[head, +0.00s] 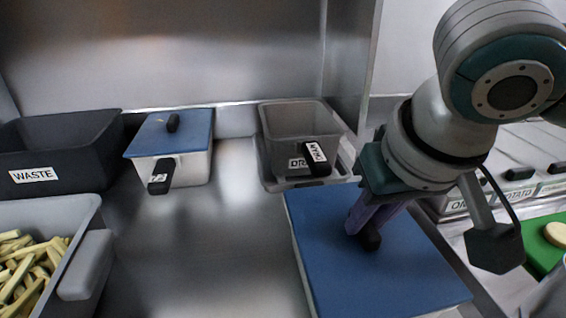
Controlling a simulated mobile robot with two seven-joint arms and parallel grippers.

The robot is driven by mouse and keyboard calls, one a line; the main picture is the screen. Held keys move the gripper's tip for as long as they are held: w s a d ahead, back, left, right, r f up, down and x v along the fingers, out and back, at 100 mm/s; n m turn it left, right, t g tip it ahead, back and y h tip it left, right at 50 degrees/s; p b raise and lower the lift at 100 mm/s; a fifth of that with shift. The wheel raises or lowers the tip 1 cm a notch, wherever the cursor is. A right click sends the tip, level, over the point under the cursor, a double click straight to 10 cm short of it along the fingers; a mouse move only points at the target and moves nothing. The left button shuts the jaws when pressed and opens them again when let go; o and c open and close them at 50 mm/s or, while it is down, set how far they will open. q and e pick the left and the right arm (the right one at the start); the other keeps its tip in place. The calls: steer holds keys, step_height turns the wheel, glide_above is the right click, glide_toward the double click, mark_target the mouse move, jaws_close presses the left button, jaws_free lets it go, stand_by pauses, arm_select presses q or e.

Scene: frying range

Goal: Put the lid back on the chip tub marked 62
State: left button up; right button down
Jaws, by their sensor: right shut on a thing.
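A large blue lid (405,272) with a black knob (370,240) fills the lower right. My right gripper (364,225) reaches down from the right and is shut on this knob. A pale edge shows under the lid's left side; I cannot tell whether the lid rests on a tub or hangs above one. A second, white tub (190,170) with a blue lid (172,134) on it stands at the back; the label (158,178) on its black handle is too small to read surely. No number 62 is readable. My left gripper is out of view.
A dark bin (88,157) marked WASTE stands at back left. A grey container (85,212) of chips is at front left. A grey basket (285,140) marked DRAIN stands behind the large lid. Bare steel counter (210,255) lies between. Labelled containers line the right.

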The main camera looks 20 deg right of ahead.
steer(key=c, duration=0.7)
jaws_free()
steer(key=shift+o, duration=0.2)
steer(key=d+p+v, duration=0.1)
steer(key=p+v, duration=0.1)
steer(key=v, duration=0.8)
steer(key=s+a+f+n+y, duration=0.1)
steer(key=a, duration=0.1)
steer(key=s+a+f+n+y+p, duration=0.1)
steer(key=a, duration=0.2)
steer(key=s+a+f+n, duration=0.1)
steer(key=s+a, duration=0.1)
steer(key=shift+a+f+y+p, duration=0.3)
steer(key=shift+f+y+p, duration=0.1)
steer(key=shift+n+g+h, duration=0.4)
steer(key=shift+n+h, duration=0.3)
steer(key=s+d+f, duration=0.1)
steer(key=s, duration=0.1)
steer(key=s+d+f, duration=0.1)
steer(key=s+f, duration=0.1)
steer(key=s, duration=0.1)
steer(key=s+d+f+p, duration=0.1)
steer(key=s+d, duration=0.1)
steer(key=shift+s+f, duration=0.15)
steer(key=shift+s, duration=0.1)
step_height(320, 180, up, 38)
steer(key=p, duration=3.8)
steer(key=shift+d, duration=0.2)
